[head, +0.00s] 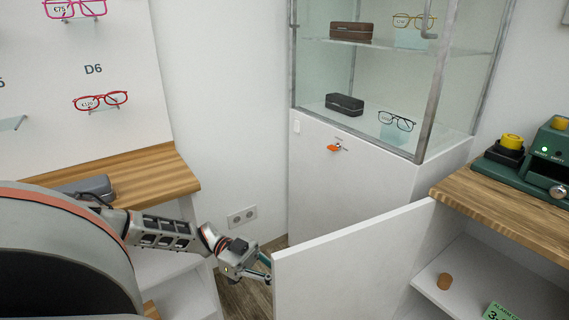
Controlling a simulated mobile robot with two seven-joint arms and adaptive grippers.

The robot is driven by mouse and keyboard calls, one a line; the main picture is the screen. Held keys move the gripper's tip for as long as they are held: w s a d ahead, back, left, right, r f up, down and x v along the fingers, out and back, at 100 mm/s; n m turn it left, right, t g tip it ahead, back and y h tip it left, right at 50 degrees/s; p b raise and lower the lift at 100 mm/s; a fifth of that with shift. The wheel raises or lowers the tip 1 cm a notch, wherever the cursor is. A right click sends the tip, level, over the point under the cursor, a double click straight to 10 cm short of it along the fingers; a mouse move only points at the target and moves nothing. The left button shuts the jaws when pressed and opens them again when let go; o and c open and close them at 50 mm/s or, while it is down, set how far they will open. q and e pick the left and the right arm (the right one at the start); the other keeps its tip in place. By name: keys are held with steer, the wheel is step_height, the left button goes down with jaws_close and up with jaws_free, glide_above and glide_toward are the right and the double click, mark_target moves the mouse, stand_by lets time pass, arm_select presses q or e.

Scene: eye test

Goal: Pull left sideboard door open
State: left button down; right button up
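The sideboard stands at the right, with a wooden top (505,215) and white shelves. Its white left door (345,265) is swung wide open and reaches out to the left from the sideboard's near left corner. My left gripper (268,270) is at the door's free edge, at the left end of the panel. Its two fingers look spread apart, and the tips are partly hidden by the door edge. I cannot tell whether they touch the door. I see nothing held between them. My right gripper is not in view.
A green machine (530,165) stands on top. A glass display cabinet (350,185) with an orange-tagged key (334,148) stands behind the door. A wooden counter (150,175) is at left.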

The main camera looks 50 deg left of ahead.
arm_select(q)
steer(key=shift+a+f, duration=0.2)
steer(key=shift+a, duration=0.15)
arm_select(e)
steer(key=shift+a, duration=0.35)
arm_select(q)
steer(key=c, duration=2.5)
jaws_free()
steer(key=shift+a+r, duration=0.1)
steer(key=shift+r, duration=0.1)
